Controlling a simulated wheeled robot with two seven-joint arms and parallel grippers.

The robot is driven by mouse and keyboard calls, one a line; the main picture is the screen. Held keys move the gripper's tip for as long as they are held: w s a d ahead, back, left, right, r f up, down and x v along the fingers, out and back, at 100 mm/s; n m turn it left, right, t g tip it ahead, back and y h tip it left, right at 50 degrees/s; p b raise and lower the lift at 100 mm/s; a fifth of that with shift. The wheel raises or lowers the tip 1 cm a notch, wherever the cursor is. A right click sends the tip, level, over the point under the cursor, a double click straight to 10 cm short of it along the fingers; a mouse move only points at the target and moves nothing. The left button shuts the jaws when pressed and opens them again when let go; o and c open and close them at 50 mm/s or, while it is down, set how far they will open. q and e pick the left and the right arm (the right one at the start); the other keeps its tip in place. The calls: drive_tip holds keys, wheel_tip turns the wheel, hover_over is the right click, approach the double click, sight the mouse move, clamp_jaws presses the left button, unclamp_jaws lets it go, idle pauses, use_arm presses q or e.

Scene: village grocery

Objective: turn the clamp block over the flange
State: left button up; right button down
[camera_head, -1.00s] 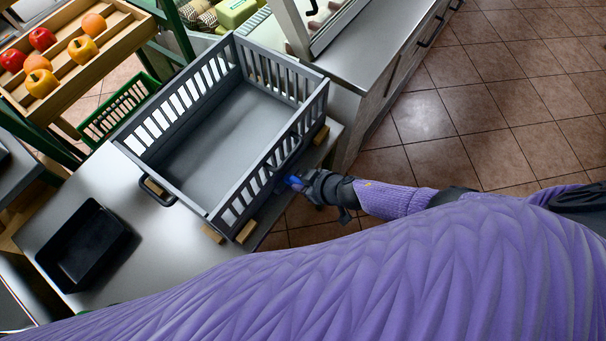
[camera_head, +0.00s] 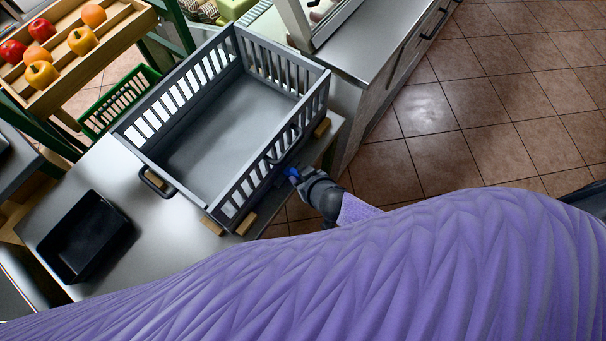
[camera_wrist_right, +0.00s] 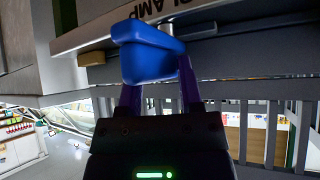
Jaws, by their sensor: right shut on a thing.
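The blue clamp block (camera_head: 292,173) is at the near right side of the grey slatted crate (camera_head: 215,212), low on its outer wall. My right gripper (camera_wrist_right: 158,92) is shut on the clamp block, which fills the upper middle of the right wrist view (camera_wrist_right: 148,60). A metal pin shows at the block, beside a grey strip (camera_wrist_right: 205,14) lettered "CLAMP", upside down in that view. I cannot tell which edge is the flange, or whether the block lies over it. My left gripper is not in view.
The crate rests on wooden blocks (camera_head: 247,223) on a metal table (camera_head: 165,228). A black tray (camera_head: 84,238) sits at left. A fruit rack (camera_head: 62,52) and a green basket (camera_head: 118,100) stand behind. Tiled floor is open at right. My purple sleeve covers the foreground.

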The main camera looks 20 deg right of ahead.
drive_tip(key=c, duration=0.7)
unclamp_jaws()
drive_tip(key=shift+o, duration=0.6)
drive_tip(key=shift+w, duration=0.1)
drive_tip(key=p+v, duration=0.5)
drive_tip(key=v, duration=0.4)
drive_tip(key=shift+s+r+p, duration=0.3)
